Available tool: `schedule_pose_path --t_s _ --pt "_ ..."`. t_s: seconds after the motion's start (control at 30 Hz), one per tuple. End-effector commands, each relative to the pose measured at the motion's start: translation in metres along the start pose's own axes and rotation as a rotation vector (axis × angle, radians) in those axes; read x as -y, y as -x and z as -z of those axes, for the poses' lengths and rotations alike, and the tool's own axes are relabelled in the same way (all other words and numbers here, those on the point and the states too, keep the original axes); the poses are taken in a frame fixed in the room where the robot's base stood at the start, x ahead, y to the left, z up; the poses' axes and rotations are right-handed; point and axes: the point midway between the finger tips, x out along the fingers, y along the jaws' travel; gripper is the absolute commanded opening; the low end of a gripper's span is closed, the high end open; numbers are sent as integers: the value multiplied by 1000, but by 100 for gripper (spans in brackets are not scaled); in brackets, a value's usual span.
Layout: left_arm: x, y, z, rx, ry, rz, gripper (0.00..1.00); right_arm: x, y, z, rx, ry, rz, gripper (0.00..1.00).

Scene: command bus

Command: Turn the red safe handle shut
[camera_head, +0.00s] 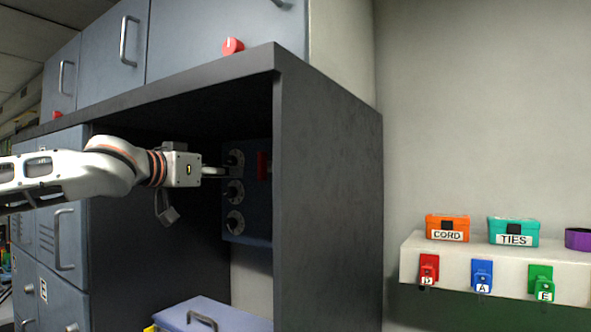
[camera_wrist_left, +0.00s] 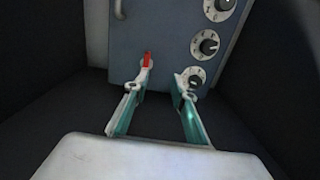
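The red safe handle (camera_head: 263,165) is on the front of a blue-grey safe (camera_head: 258,226) inside a dark cabinet bay. It also shows in the left wrist view (camera_wrist_left: 147,60), upright, just beyond the tip of the left-hand finger. I cannot tell whether they touch. My left gripper (camera_head: 222,172) reaches into the bay from the left, in front of the safe's dials. In the wrist view my left gripper (camera_wrist_left: 163,83) is open, with a clear gap and nothing between its fingers. The handle's lower end is partly hidden by the fingertip. My right gripper is not in view.
Round dials (camera_wrist_left: 205,45) run down the safe front beside the handle. The bay's side panel (camera_head: 330,190) stands close on the right. A blue-grey case (camera_head: 210,316) with a handle sits below. A shelf (camera_head: 410,262) with labelled boxes is farther right.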

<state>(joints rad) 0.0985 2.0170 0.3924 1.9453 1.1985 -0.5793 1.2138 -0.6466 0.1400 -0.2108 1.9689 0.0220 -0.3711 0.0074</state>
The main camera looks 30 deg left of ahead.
Motion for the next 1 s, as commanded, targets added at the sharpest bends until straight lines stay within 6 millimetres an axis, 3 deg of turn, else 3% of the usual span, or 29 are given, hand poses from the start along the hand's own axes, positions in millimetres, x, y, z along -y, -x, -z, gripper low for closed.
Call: schedule_pose_path --t_s 0.1,0.27,0.7,1.0 --pt "-16 6 20 -14 2 -4 25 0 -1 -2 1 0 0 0" --pt "-19 3 26 -15 6 -4 25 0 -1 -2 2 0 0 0" --pt "-19 -51 25 -14 3 -4 25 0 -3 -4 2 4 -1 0" --pt "-20 -70 26 -16 4 -5 25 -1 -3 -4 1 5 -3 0"
